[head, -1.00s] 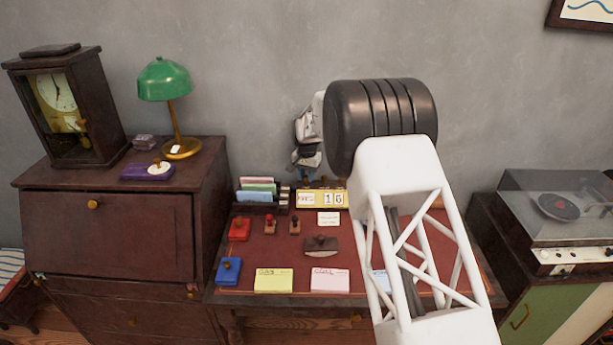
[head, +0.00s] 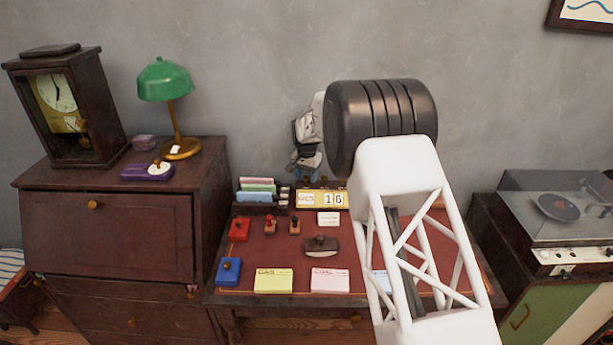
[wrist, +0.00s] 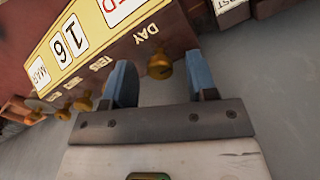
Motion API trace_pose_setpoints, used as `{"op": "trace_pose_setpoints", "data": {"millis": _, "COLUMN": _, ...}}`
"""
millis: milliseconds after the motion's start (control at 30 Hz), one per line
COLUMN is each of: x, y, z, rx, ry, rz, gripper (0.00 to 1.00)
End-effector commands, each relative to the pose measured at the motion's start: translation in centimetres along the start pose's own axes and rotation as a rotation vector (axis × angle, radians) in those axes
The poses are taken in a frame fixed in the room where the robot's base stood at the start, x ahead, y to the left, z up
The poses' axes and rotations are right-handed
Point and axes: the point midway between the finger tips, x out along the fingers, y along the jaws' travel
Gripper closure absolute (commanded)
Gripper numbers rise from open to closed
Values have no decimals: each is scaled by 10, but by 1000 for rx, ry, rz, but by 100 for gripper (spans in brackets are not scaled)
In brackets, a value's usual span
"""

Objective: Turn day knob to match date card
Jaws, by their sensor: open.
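The yellow calendar block (head: 322,199) stands at the back of the desk. Its tiles show a red day word that looks like WED and the number 16. In the wrist view the calendar (wrist: 100,57) appears upside down, with MAR, 16 and a red tile ending in ED, partly cut off. The brass day knob (wrist: 160,66), by the DAY label, sits between the two blue fingertips of my gripper (wrist: 160,68). The fingers are open, with a gap on both sides of the knob. A small white card (head: 328,218) lies in front of the calendar; its text is unreadable.
Other brass knobs (wrist: 83,103) line the calendar's side. Stamps (head: 270,224), a blotter (head: 320,244), ink pads (head: 229,271) and note cards (head: 330,280) lie on the desk. A card rack (head: 257,196) stands left of the calendar. The wall is close behind.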

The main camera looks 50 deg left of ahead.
Motion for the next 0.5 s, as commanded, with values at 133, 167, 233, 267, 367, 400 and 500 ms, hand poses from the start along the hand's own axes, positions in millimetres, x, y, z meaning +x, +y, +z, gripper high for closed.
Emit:
{"op": "trace_pose_setpoints", "data": {"millis": 133, "x": -5, "y": 0, "z": 0, "rx": 0, "ry": 1, "rz": -1, "gripper": 47}}
{"op": "trace_pose_setpoints", "data": {"millis": 167, "x": -7, "y": 0, "z": 0, "rx": 0, "ry": 1, "rz": -1, "gripper": 47}}
{"op": "trace_pose_setpoints", "data": {"millis": 233, "x": -13, "y": 0, "z": 0, "rx": 0, "ry": 1, "rz": -1, "gripper": 47}}
{"op": "trace_pose_setpoints", "data": {"millis": 267, "x": -16, "y": 0, "z": 0, "rx": 0, "ry": 1, "rz": -1, "gripper": 47}}
{"op": "trace_pose_setpoints", "data": {"millis": 367, "x": -27, "y": 0, "z": 0, "rx": 0, "ry": 1, "rz": 0, "gripper": 47}}
{"op": "trace_pose_setpoints", "data": {"millis": 400, "x": -32, "y": 0, "z": 0, "rx": 0, "ry": 1, "rz": 0, "gripper": 47}}
{"op": "trace_pose_setpoints", "data": {"millis": 500, "x": -46, "y": 0, "z": 0, "rx": 0, "ry": 2, "rz": -1, "gripper": 47}}
